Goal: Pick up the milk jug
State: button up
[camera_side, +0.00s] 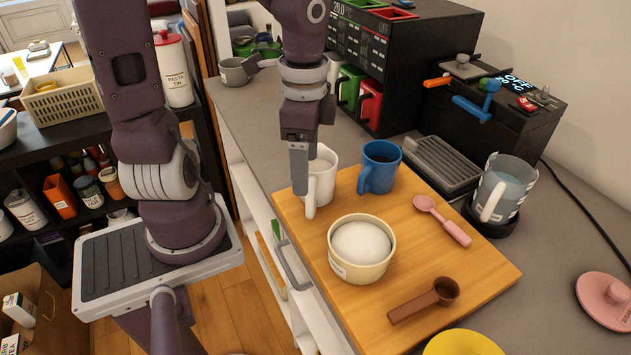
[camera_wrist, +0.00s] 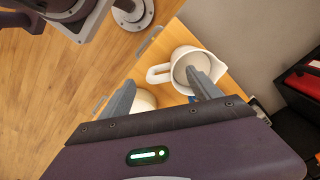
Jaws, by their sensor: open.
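The white milk jug (camera_side: 323,172) stands upright on the wooden board (camera_side: 462,278), near its far left corner. In the wrist view the jug (camera_wrist: 180,58) shows its open round top, with its handle pointing left. My gripper (camera_side: 300,191) is open and points down at the jug's left side; one finger covers part of the jug in the side view. In the wrist view my gripper (camera_wrist: 159,79) has its two fingertips on either side of the handle, the right one overlapping the jug's rim. I cannot tell whether either finger touches it.
A blue mug (camera_side: 382,168) stands close right of the jug. A cream bowl of white powder (camera_side: 361,256) is in front. A pink spoon (camera_side: 442,220) and brown scoop (camera_side: 424,300) lie on the board. A clear jug (camera_side: 501,190) sits on a black base to the right.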

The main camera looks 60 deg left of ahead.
aim_at(311, 201)
jog(key=f, duration=0.5)
jog(key=d+f, duration=0.1)
jog(key=f, duration=0.1)
jog(key=shift+w+f, duration=0.3)
jog(key=shift+f, duration=0.55)
jog(key=shift+c, duration=0.2)
